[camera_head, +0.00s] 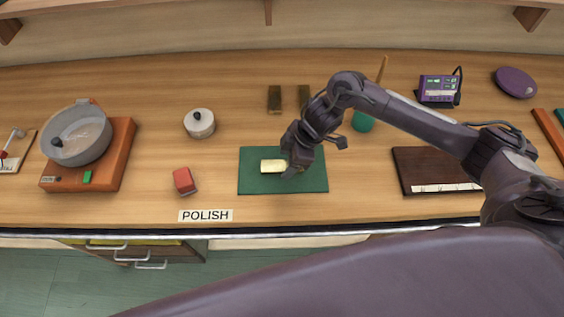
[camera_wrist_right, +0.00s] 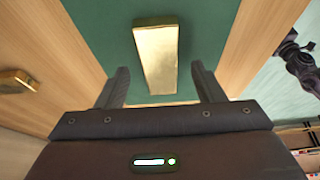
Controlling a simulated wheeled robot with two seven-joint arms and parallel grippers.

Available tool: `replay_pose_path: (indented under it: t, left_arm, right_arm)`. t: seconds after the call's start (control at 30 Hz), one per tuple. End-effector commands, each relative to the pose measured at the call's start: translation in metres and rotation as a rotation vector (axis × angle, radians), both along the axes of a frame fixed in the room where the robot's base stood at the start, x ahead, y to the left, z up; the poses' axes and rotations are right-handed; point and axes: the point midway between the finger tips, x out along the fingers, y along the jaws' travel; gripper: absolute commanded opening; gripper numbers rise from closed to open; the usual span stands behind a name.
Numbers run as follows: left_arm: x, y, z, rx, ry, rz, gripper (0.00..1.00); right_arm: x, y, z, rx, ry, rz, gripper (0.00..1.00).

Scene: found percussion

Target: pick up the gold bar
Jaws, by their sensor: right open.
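The gold bar (camera_head: 272,166) lies flat on the dark green mat (camera_head: 253,186) in the head view. In the right wrist view the gold bar (camera_wrist_right: 157,58) lies lengthwise, its near end in line with the gap between the fingers. My right gripper (camera_head: 287,173) is at the bar's right end, low over the mat, and partly hides it. Its two fingers (camera_wrist_right: 161,88) are spread, one to each side of the bar's line, with nothing held. I cannot tell how far above the mat the fingertips are. My left gripper is not seen.
Two dark brownish bars (camera_head: 275,99) stand behind the mat. A red block (camera_head: 184,181) and a POLISH label (camera_head: 205,215) are to its left, with a white lidded pot (camera_head: 199,123) farther back. A green cup (camera_head: 363,121) stands behind my right forearm. A dark board (camera_head: 424,168) lies right.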

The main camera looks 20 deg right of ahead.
Motion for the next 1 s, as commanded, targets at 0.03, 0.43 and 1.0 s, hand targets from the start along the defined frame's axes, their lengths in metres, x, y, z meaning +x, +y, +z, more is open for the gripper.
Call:
replay_pose_path:
  t: [0.03,0.43,1.0]
  left_arm:
    - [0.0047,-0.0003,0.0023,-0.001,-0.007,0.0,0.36]
    - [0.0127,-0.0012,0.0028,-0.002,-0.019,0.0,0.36]
    - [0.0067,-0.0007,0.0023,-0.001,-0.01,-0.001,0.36]
  right_arm:
    - [0.0001,0.0018,-0.0046,0.0,0.002,-0.001,0.62]
    - [0.0011,0.0034,-0.0097,-0.002,-0.002,0.0,0.49]
    - [0.0025,0.004,-0.0077,0.002,-0.005,0.0,0.0]
